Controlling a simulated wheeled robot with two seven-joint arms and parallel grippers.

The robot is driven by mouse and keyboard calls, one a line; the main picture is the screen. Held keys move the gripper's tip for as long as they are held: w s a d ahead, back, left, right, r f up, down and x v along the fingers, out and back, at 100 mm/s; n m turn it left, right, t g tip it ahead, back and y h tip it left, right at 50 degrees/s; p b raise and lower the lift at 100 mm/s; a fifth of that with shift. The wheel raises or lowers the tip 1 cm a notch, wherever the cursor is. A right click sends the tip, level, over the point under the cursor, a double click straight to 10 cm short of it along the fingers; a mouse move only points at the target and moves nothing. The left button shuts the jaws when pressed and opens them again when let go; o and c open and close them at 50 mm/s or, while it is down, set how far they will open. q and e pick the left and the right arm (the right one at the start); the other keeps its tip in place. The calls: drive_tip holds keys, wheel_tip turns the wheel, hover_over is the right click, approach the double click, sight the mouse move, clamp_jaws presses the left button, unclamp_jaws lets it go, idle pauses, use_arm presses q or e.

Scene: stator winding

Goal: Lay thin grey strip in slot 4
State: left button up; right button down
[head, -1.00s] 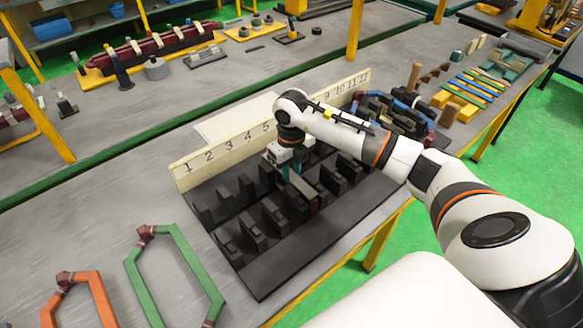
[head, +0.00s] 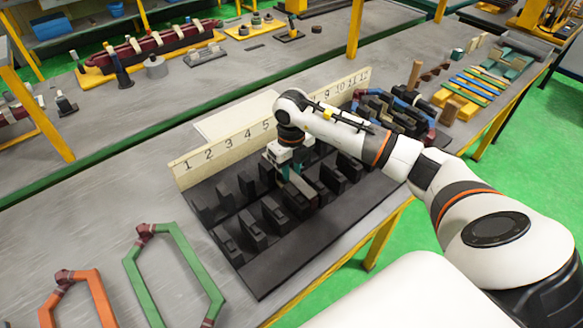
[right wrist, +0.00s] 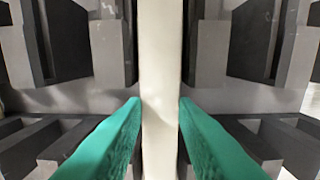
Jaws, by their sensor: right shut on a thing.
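My right gripper (head: 289,178) is low over the black slotted block (head: 262,287), among its upright teeth below the number board (head: 215,159). In the right wrist view its two teal fingers (right wrist: 160,104) are closed on a long, thin, pale grey strip (right wrist: 160,50). The strip runs up the middle of that view, between dark grey teeth on both sides. In the head view I cannot make out the strip clearly. The number 4 (head: 249,135) stands up-left of the gripper. The strip's lower side and the slot floor are hidden. My left gripper is not in view.
A green hexagonal coil (head: 133,267) and an orange coil (head: 93,283) lie on the table left of the block. Blue, dark and red coils (head: 432,137) stand at the board's far right end. A pale flat sheet (head: 215,125) lies behind the board.

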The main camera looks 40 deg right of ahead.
sight(291, 175)
drive_tip(key=shift+f, duration=0.3)
idle(0.4)
drive_tip(key=c, duration=1.1)
unclamp_jaws()
drive_tip(key=shift+o, duration=0.2)
drive_tip(key=shift+r, duration=0.25)
drive_tip(key=shift+r, duration=0.4)
drive_tip(key=shift+r, duration=0.2)
wheel_tip(291, 175, up, 7)
drive_tip(key=p, duration=0.5)
drive_tip(key=shift+r, duration=0.2)
